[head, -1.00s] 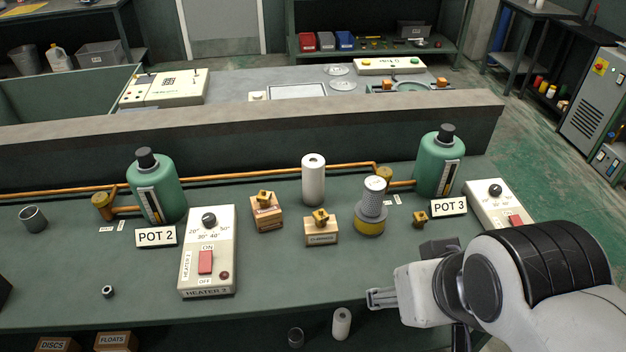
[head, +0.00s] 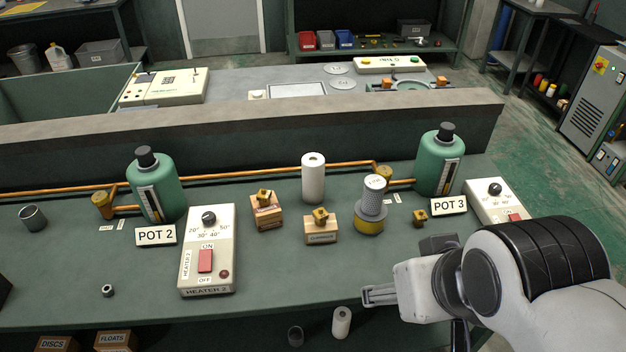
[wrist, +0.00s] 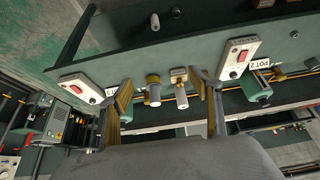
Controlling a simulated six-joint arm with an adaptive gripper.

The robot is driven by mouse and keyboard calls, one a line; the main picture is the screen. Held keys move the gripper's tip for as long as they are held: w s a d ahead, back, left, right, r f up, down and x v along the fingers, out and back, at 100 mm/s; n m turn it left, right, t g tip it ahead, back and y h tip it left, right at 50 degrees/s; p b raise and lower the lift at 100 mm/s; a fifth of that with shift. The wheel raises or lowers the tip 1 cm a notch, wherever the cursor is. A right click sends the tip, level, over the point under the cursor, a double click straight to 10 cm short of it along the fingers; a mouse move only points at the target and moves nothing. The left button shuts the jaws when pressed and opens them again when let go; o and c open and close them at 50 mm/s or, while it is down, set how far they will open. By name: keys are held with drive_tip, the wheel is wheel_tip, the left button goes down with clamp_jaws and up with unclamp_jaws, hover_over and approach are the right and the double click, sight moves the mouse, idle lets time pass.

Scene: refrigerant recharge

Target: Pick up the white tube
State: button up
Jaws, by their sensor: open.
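Two white tubes show in the head view. One white tube (head: 313,180) stands upright on the green bench between the two pots. Another white tube (head: 341,322) is on a lower level past the bench's front edge, and it also shows at the top of the wrist view (wrist: 155,22). I cannot tell which one the task names. My gripper (head: 376,296) is over the bench's front edge at right, in front of and to the right of the bench tube. In the wrist view my gripper (wrist: 160,78) has its fingers wide apart with nothing held between them.
A wooden block (head: 321,233) and a grey mesh cylinder on a yellow base (head: 371,217) stand near the bench tube. Pot 2 (head: 158,190), pot 3 (head: 437,165) and a heater box (head: 207,255) flank them. The bench's front middle is clear.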

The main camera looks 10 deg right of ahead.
drive_tip(key=w, duration=0.1)
drive_tip(key=n, duration=0.1)
hover_over(317, 175)
drive_tip(key=s+d, duration=0.2)
drive_tip(key=s, duration=1)
wheel_tip(317, 175, down, 5)
drive_tip(key=shift+n+g+y, duration=0.4)
drive_tip(key=shift+g, duration=0.1)
drive_tip(key=w+f, duration=0.3)
drive_tip(key=w+a+f, duration=0.1)
drive_tip(key=w+f, duration=0.2)
drive_tip(key=f, duration=0.1)
drive_tip(key=w+f, duration=0.4)
drive_tip(key=shift+w+a, duration=0.1)
drive_tip(key=shift+a, duration=0.2)
drive_tip(key=shift+x, duration=0.75)
drive_tip(key=shift+w, duration=0.15)
drive_tip(key=shift+x, duration=1.2)
